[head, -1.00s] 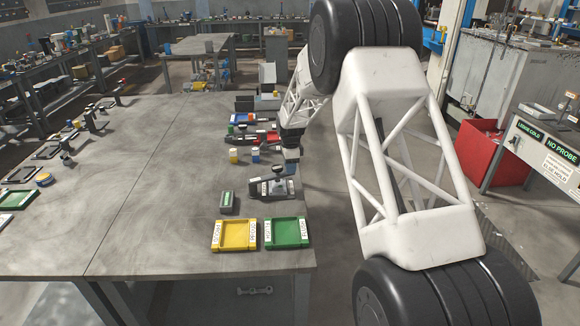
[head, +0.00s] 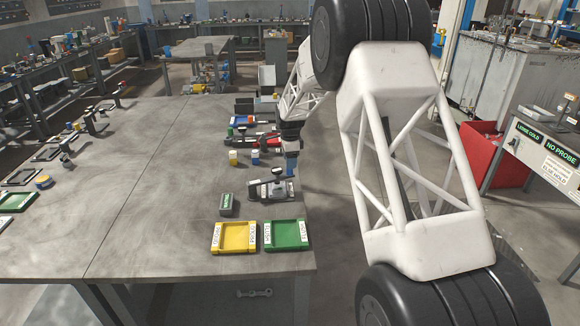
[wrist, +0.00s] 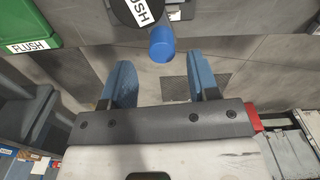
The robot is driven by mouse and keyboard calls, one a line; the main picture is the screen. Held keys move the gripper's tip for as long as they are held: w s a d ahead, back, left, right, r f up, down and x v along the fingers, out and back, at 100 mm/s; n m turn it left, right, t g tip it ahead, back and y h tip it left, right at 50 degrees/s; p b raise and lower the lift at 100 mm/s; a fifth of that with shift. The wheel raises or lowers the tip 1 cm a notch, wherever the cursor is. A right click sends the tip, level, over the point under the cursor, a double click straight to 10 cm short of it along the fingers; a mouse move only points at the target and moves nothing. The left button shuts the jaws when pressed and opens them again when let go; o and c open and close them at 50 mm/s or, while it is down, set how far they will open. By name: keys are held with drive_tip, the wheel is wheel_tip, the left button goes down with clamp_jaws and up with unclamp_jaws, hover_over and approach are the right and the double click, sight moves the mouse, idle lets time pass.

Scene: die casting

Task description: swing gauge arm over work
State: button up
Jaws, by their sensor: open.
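The gauge fixture (head: 270,188) is a dark low block near the table's right edge. In the wrist view, a dark round part with a white label (wrist: 143,10) is cut off by the top edge, and a blue cylindrical knob (wrist: 162,45) projects beside it. My gripper (head: 291,168) is at the fixture's right far side in the head view. In the wrist view my gripper (wrist: 160,72) is open, with its two blue fingers apart. The knob appears just beyond the gap between the fingertips, and nothing is held. Whether the fingers touch the fixture cannot be told.
A yellow tray (head: 215,248) and a green tray (head: 268,246) lie in front of the fixture. A small grey-green block (head: 227,205) stands to its left. The table's middle is clear.

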drive_tip(key=shift+r, duration=1.9)
drive_tip(key=shift+s+r, duration=0.1)
drive_tip(key=shift+s+d+r, duration=0.1)
drive_tip(key=shift+s+r, duration=0.05)
drive_tip(key=shift+r, duration=0.05)
drive_tip(key=s+d+r+n, duration=0.25)
drive_tip(key=s+r, duration=0.35)
drive_tip(key=s, duration=0.4)
drive_tip(key=s+d+r+n+t, duration=0.1)
drive_tip(key=s+d+r+n, duration=0.15)
drive_tip(key=s+r, duration=0.5)
drive_tip(key=s+d+r+n, duration=0.2)
drive_tip(key=s+r+n, duration=0.15)
drive_tip(key=s, duration=0.85)
drive_tip(key=s+d+f+n, duration=0.1)
drive_tip(key=s+n, duration=0.3)
drive_tip(key=s, duration=1.2)
drive_tip(key=s+d+n+t, duration=0.1)
drive_tip(key=s+n, duration=0.3)
drive_tip(key=s, duration=1.3)
drive_tip(key=shift+d+f+t, duration=0.3)
drive_tip(key=shift+d+f, duration=0.05)
drive_tip(key=shift+d, duration=0.2)
